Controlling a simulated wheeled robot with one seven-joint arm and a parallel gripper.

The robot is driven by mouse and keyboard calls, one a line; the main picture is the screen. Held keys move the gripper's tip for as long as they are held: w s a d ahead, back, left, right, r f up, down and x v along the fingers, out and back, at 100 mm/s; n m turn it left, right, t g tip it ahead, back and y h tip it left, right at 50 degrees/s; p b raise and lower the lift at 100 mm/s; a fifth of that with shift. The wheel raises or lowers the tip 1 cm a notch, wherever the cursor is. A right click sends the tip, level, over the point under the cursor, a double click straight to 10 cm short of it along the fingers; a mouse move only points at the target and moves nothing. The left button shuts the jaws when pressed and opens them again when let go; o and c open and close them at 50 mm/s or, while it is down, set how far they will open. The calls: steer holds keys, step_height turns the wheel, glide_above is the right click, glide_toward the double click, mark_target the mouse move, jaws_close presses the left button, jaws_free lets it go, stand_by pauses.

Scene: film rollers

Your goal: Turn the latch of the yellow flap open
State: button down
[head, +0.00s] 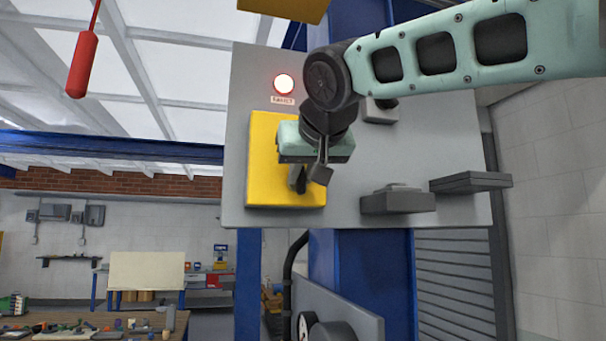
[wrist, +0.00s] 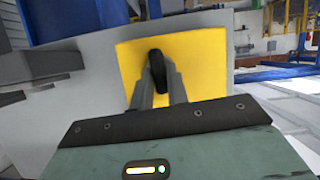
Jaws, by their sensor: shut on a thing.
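The yellow flap (head: 264,165) is on the left part of a grey panel in the head view, and it also shows in the wrist view (wrist: 205,60). It looks closed against the panel. A dark latch (wrist: 157,68) stands out from the flap's face in the wrist view. My gripper (head: 309,180) is in front of the flap. In the wrist view my gripper (wrist: 160,80) has its fingers shut on the latch, one on each side. In the head view my gripper hides most of the latch. The latch looks roughly upright in the wrist view.
The grey panel (head: 435,150) carries a lit red lamp (head: 284,83) above the flap and grey blocks (head: 398,200) to its right. A red handle (head: 82,65) hangs at the upper left. A yellow piece (head: 285,8) is above the panel. A cluttered table (head: 60,325) stands lower left.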

steer(key=shift+s+a+f+n+t+h+b, duration=0.15)
steer(key=shift+n+t+h+b, duration=0.65)
steer(key=shift+n+b, duration=0.9)
steer(key=shift+w+a+f+n+t+h+b, duration=0.15)
steer(key=shift+n+t+h+b, duration=0.65)
steer(key=shift+n, duration=1.35)
steer(key=shift+s+a+f+n+t+h+b, duration=0.2)
steer(key=shift+n+t+h+b, duration=0.55)
steer(key=shift+n+b, duration=1.05)
steer(key=shift+n, duration=0.25)
steer(key=c, duration=1.4)
jaws_free()
steer(key=s+a+b, duration=0.2)
steer(key=s+b, duration=0.2)
steer(key=s, duration=1.3)
steer(key=shift+s+r+b, duration=0.15)
steer(key=shift+r+b, duration=0.15)
steer(key=shift+r, duration=0.05)
